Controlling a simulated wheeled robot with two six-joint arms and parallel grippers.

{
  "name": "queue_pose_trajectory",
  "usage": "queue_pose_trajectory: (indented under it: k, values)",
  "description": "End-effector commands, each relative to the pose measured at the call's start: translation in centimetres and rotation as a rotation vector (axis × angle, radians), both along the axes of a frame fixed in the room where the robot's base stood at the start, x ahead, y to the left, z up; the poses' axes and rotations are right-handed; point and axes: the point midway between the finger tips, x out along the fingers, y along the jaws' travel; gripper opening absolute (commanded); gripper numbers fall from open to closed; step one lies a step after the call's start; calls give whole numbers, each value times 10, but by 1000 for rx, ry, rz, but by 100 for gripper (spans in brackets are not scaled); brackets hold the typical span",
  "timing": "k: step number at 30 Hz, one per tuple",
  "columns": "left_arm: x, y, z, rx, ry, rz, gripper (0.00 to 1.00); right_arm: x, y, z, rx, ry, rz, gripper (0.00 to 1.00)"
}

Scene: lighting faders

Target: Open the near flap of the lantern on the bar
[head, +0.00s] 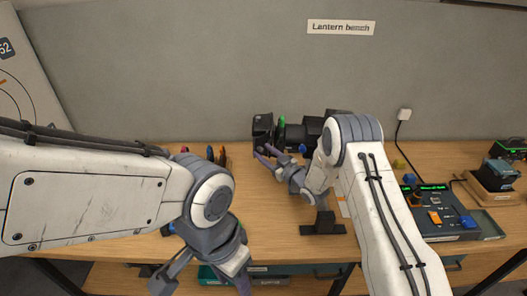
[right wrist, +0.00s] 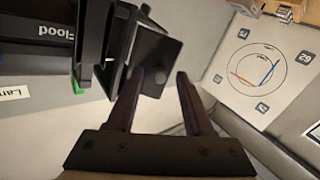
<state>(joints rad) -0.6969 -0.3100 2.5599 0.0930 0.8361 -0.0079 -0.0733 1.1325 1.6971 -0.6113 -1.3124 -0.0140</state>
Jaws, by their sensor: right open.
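The black lantern (head: 293,133) sits at the back of the bench, its flaps (head: 263,127) at its left end. In the right wrist view a dark square flap (right wrist: 158,62) stands out from the lantern body, which carries a "Flood" label (right wrist: 57,31). My right gripper (head: 263,153) is open and empty, just in front of the flaps; in the right wrist view, one finger overlaps the flap's lower edge. I cannot tell whether they touch. My left gripper (head: 205,284) is low at the front edge, partly cut off, away from the lantern. The bar is mostly hidden.
A control desk (head: 438,213) with faders stands on the right of the bench (head: 275,232). A black stand foot (head: 322,224) is beside my right forearm. Small tools (head: 217,155) stand at the back left. A grey panel (head: 200,70) closes off the back.

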Motion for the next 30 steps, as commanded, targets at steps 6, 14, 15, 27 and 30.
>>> queue_pose_trajectory:
  k: [6, 14, 15, 27, 30]
  values:
    - [0, 0, 0, 0, 0, 0, 50, 0, 0, 0, 0, 0, 0, 44]
    - [0, 0, 0, 0, 0, 0, 50, 0, 6, 0, 0, 0, 2, 0]
    - [0, 0, -1, 0, 0, 0, 50, -1, 4, 0, 0, 0, 1, 0]
    - [0, 0, -25, 0, 0, 0, 50, 0, 10, -3, 1, 10, -128, 0]
    - [0, 0, -38, 0, 0, 2, 50, 1, 15, -4, 2, 16, -205, 0]
